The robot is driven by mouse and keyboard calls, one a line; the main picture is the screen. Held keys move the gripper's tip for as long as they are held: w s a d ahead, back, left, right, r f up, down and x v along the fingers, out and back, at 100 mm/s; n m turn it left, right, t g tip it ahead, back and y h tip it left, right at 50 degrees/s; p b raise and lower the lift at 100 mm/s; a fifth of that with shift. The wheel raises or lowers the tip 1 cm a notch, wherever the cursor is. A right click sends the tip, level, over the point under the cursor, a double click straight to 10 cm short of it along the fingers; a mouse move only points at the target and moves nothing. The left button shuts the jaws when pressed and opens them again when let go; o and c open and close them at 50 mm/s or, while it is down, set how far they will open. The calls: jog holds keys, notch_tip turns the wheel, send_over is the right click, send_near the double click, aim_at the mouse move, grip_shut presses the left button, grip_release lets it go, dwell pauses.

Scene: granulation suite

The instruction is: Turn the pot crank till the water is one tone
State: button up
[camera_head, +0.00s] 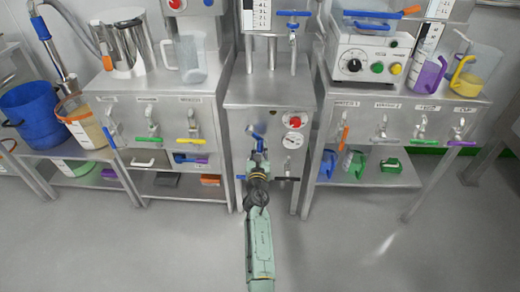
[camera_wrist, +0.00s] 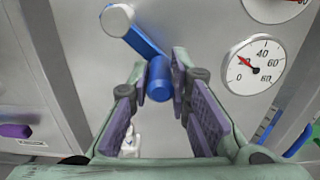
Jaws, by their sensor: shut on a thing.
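The blue crank (camera_wrist: 140,42) sits on the front of the middle steel cabinet, with its round grey hub (camera_wrist: 117,18) at upper left and a blue grip (camera_wrist: 159,80) at its lower end. My gripper (camera_wrist: 163,72) is closed around that grip, with purple pads on both sides. In the head view my gripper (camera_head: 257,163) is at the cabinet front, just below the blue crank (camera_head: 256,138). I cannot make out the water or its tone.
A dial gauge (camera_wrist: 255,65) is close to the right of my gripper; a red knob (camera_head: 295,122) is above it. Side benches carry several coloured-handled taps, jugs and a white hotplate unit (camera_head: 368,58). A blue bucket (camera_head: 30,115) stands far left. The front floor is clear.

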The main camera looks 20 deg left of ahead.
grip_shut()
jog(key=shift+f, duration=0.2)
dwell(0.3)
jog(key=shift+s+a+f+m+b, duration=0.1)
jog(key=shift+a+f+m+b, duration=0.3)
jog(key=shift+m+b, duration=0.55)
jog(key=s+a+m+b, duration=0.2)
jog(key=a+m+b, duration=0.75)
jog(key=m, duration=0.65)
notch_tip(320, 180, up, 9)
jog(key=d+m+b, duration=0.1)
jog(key=m+b, duration=0.6)
jog(key=m, duration=0.9)
jog(key=shift+s+d+f, duration=0.15)
jog(key=shift+s+f, duration=0.05)
